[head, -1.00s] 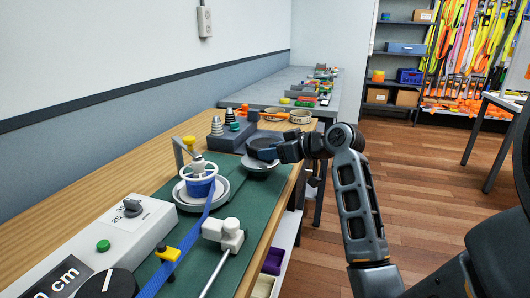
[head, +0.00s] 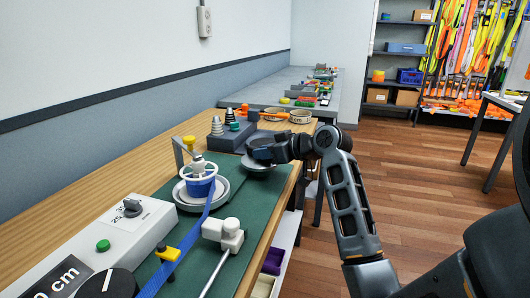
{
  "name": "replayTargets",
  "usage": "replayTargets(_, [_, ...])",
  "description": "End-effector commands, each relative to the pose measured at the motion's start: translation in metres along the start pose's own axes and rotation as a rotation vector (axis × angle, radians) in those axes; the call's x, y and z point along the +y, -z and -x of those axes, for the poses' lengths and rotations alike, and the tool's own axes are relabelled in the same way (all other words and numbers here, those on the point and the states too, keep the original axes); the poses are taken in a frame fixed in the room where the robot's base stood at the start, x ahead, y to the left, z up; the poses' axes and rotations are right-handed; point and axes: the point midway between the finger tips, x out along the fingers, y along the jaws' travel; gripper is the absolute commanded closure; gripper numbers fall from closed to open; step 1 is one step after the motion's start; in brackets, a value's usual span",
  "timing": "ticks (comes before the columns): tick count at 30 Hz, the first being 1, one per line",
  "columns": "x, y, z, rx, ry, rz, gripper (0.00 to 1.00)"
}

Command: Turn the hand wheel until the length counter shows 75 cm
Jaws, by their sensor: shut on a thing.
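The hand wheel appears to be the dark round part (head: 252,162) on a grey round base at the far end of the green mat, in the head view. My gripper (head: 264,152) is at its upper side and is shut on it; the fingers hide much of the contact. The length counter (head: 60,279) is a black display at the lower left. A blue strap (head: 188,243) runs from a white-rimmed blue reel (head: 199,186) toward the bottom edge.
A white control box (head: 120,235) with a green button and a dark selector knob stands at left. A white post with a rod (head: 229,236) and a yellow clip (head: 168,254) stand on the green mat. Stacked weights and shallow bowls (head: 300,116) are behind my gripper.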

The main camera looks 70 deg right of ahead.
Motion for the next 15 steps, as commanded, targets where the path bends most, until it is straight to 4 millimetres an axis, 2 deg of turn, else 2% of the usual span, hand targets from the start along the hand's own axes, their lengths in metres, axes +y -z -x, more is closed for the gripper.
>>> replayTargets(8, [-0.0017,0.0015,-0.0002,0.000,-0.016,-0.008,1.00])
replayTargets(15, [-0.0055,0.0031,-0.0004,-0.002,-0.128,-0.056,1.00])
